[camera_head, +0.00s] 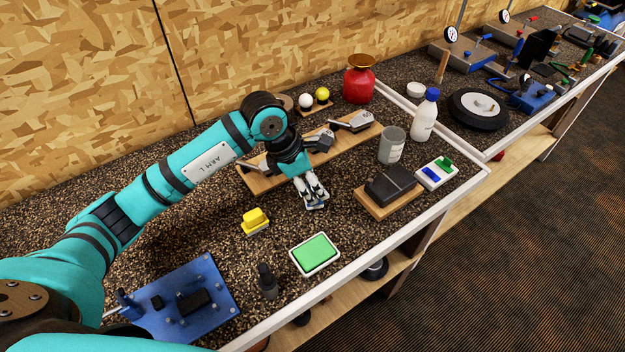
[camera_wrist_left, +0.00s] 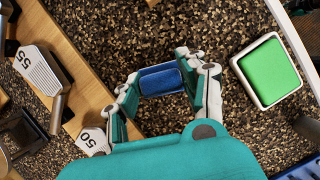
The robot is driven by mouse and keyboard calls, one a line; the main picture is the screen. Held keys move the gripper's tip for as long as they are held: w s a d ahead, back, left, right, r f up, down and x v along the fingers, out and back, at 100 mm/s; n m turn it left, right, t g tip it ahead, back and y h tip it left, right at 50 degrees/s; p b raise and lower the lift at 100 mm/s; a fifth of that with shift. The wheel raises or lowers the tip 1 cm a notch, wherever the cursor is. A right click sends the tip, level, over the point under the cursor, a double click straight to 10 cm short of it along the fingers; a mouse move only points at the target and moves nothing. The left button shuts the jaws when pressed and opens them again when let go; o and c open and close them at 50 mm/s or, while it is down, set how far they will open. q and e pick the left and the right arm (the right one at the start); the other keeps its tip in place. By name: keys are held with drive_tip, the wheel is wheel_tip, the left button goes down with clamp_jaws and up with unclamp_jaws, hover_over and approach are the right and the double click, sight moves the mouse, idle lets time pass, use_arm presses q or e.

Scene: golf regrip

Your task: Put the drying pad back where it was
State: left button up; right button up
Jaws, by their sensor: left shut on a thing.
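My left gripper (camera_head: 315,203) is low over the speckled bench top, between the club-head rack and the green pad. In the left wrist view my left gripper (camera_wrist_left: 160,84) is shut on a small blue block (camera_wrist_left: 160,80), which seems to be the drying pad. The fingers cover both ends of it. In the head view the fingers mostly hide it, and I cannot tell whether it touches the bench. A white tray (camera_head: 452,181) with a blue and a green piece stands at the right. My right gripper is not in view.
The wooden rack (camera_head: 262,183) of club heads lies behind the gripper. The green pad in its white frame (camera_head: 315,254), a yellow block (camera_head: 255,220) and a blue fixture (camera_head: 215,275) lie nearby. A dark block on a wooden base (camera_head: 390,187), a grey cup (camera_head: 391,145) and a white bottle (camera_head: 425,118) stand right.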

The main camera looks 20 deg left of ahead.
use_arm(q)
drive_tip(key=shift+f, duration=0.35)
drive_tip(key=shift+f, duration=0.15)
drive_tip(key=o, duration=1.2)
drive_tip(key=shift+c, duration=0.2)
